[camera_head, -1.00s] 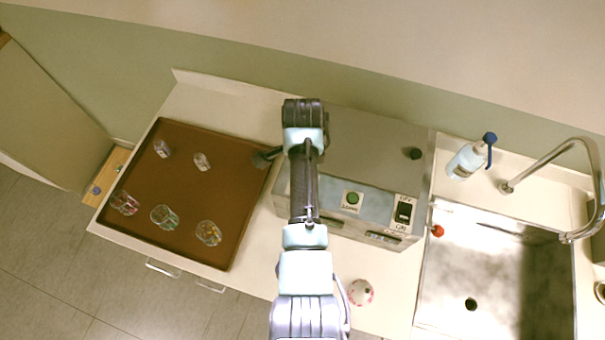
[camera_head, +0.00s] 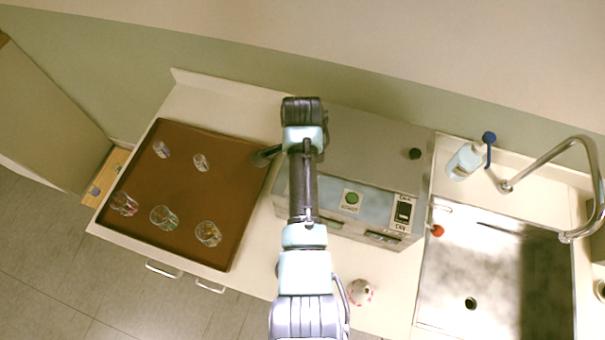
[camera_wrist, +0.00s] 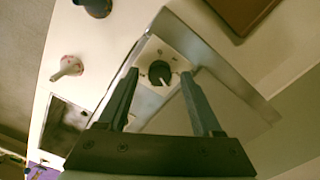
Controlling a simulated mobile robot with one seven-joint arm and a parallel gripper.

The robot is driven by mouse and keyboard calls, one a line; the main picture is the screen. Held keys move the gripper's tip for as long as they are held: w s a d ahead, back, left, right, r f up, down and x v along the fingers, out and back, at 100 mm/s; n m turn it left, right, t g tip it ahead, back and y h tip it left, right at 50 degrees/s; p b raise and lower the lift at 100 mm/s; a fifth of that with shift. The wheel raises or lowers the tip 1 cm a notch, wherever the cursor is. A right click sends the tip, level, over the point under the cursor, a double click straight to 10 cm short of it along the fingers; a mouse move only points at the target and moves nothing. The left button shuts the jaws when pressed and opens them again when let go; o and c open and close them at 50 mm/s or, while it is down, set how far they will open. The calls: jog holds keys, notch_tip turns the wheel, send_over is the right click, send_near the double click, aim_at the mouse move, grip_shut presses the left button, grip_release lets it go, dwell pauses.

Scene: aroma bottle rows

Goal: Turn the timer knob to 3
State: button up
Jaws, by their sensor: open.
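The timer knob (camera_wrist: 159,72) is a dark round knob with a white pointer mark, on a pale square plate on the metal machine (camera_wrist: 206,104). In the wrist view the pointer slants down and a little right; the marks around it are too small to read. My gripper (camera_wrist: 158,76) is open and empty, its two dark fingers appearing on either side of the knob. I cannot tell whether they touch it. In the head view my arm covers the knob and the left part of the machine (camera_head: 375,150).
The machine has a green button (camera_head: 352,198) and an off/on switch (camera_head: 404,210). A brown tray (camera_head: 228,240) with several glass vessels stands left. A sink (camera_head: 450,270), faucet (camera_head: 545,160) and soap bottle (camera_head: 465,161) are right. A small white-and-pink object (camera_head: 360,292) stands near the front edge.

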notch_tip(320, 180, up, 13)
jog(key=p, duration=0.2)
jog(key=shift+f, duration=0.15)
dwell(0.6)
jog(key=w+r+n+t+b, duration=0.4)
jog(key=w+r+t+b, duration=0.2)
jog(key=w+t, duration=0.3)
notch_tip(320, 180, up, 12)
jog(key=w+n+t+b, duration=0.3)
jog(key=n+t+b, duration=0.1)
jog(key=t+b, duration=0.1)
jog(key=s+r+n+t+b, duration=0.6)
jog(key=s+r+t, duration=0.7)
jog(key=s+r, duration=0.6)
notch_tip(320, 180, up, 4)
jog(key=shift+s+a+r+n, duration=0.1)
jog(key=shift+s+a+n, duration=0.2)
jog(key=shift+n, duration=0.4)
